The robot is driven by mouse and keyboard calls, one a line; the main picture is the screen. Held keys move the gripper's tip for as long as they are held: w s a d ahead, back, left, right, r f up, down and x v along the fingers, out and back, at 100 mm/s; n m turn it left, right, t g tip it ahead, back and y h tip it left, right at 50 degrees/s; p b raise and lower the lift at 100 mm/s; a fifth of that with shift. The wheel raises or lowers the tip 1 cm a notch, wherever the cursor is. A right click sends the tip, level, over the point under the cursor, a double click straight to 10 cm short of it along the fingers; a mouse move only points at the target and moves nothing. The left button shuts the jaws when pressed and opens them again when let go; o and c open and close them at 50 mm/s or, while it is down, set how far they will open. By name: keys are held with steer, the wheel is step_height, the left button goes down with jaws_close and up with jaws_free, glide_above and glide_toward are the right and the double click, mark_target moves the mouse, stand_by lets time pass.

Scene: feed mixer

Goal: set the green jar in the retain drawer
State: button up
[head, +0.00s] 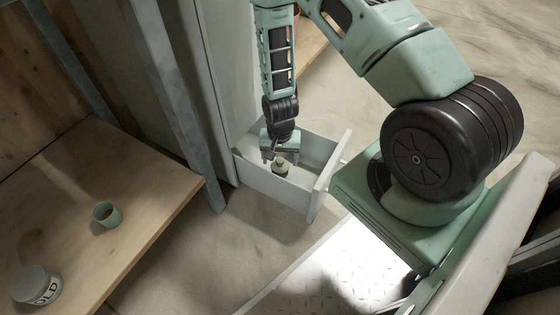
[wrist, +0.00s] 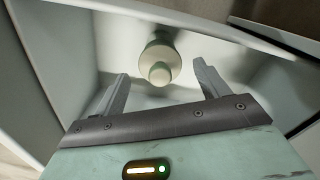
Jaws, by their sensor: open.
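The green jar (head: 281,167) stands inside the open retain drawer (head: 272,187), toward the drawer's middle. In the wrist view the jar (wrist: 159,60) shows from above, with a pale round lid and a darker green body, on the drawer's light floor. My gripper (head: 278,157) is over the drawer, close to the jar. In the wrist view my gripper (wrist: 160,82) has its two fingers spread wide apart, with the jar beyond and between the fingertips. I see no finger touching the jar.
The drawer is pulled out of a pale cabinet (head: 236,60); its front panel (head: 329,178) stands at the right. A wooden shelf (head: 150,190) at left holds a small green cup (head: 107,214) and a lidded grey container (head: 37,287) marked "OLD".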

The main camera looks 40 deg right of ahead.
step_height(320, 180, up, 6)
steer(key=shift+a+r+p, duration=0.1)
steer(key=shift+r+p, duration=0.05)
steer(key=shift+p, duration=1.1)
steer(key=a+r+n+y, duration=0.1)
steer(key=a+r+n, duration=0.4)
steer(key=a+r, duration=0.55)
steer(key=s+a+r+n, duration=0.3)
steer(key=s+a+r, duration=0.15)
steer(key=r, duration=0.25)
steer(key=s+a+r+n, duration=0.3)
steer(key=a+r+n, duration=0.15)
steer(key=r, duration=0.35)
steer(key=s+a+r+n, duration=0.1)
steer(key=s+r+n, duration=0.3)
steer(key=s, duration=0.5)
step_height(320, 180, up, 2)
steer(key=shift+s+a+r, duration=0.15)
steer(key=shift+s+a, duration=0.1)
steer(key=shift+s, duration=0.15)
